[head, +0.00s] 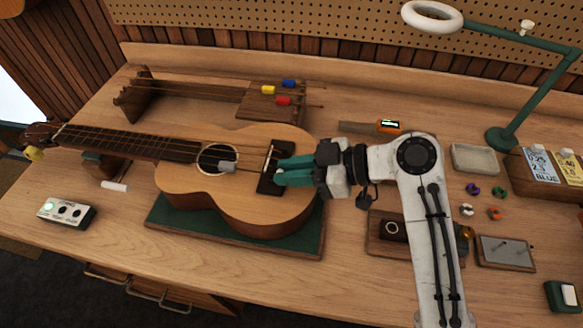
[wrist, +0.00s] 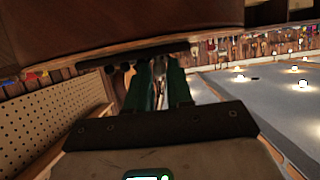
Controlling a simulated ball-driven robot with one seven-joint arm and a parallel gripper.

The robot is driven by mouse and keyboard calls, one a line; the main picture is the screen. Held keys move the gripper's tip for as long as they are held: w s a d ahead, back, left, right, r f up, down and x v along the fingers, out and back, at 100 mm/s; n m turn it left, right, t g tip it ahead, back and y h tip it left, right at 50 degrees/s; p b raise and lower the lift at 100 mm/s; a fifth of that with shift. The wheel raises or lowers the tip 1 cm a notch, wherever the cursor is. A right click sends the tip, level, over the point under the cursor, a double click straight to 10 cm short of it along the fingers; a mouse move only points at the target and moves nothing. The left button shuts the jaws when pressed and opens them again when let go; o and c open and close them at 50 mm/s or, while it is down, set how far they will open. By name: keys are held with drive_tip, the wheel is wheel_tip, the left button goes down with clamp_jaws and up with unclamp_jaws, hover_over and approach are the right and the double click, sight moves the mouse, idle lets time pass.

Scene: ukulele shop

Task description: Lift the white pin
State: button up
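The guitar-shaped ukulele (head: 240,190) lies face up on a green mat (head: 175,225). My gripper (head: 278,170) is at its dark bridge (head: 266,184), with two green fingers over the bridge's right side. The fingers look slightly apart, and a narrow gap shows between them in the wrist view (wrist: 160,85). Something pale shows in that gap, but I cannot tell what it is. No white pin can be made out at the bridge, where the fingers hide part of it. A small white piece (head: 467,210) lies on the bench at the right; its kind is unclear.
Purple (head: 472,189), green (head: 500,192) and orange (head: 495,214) pieces lie near a grey tray (head: 474,158). A green lamp (head: 500,139) stands at the back right.

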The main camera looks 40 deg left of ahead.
clamp_jaws()
drive_tip(key=shift+w+r, duration=0.1)
drive_tip(key=shift+r, duration=1)
drive_tip(key=shift+o, duration=2)
unclamp_jaws()
drive_tip(key=b+v, duration=0.2)
drive_tip(key=v, duration=0.8)
drive_tip(key=shift+d, duration=0.35)
drive_tip(key=shift+w+r, duration=0.1)
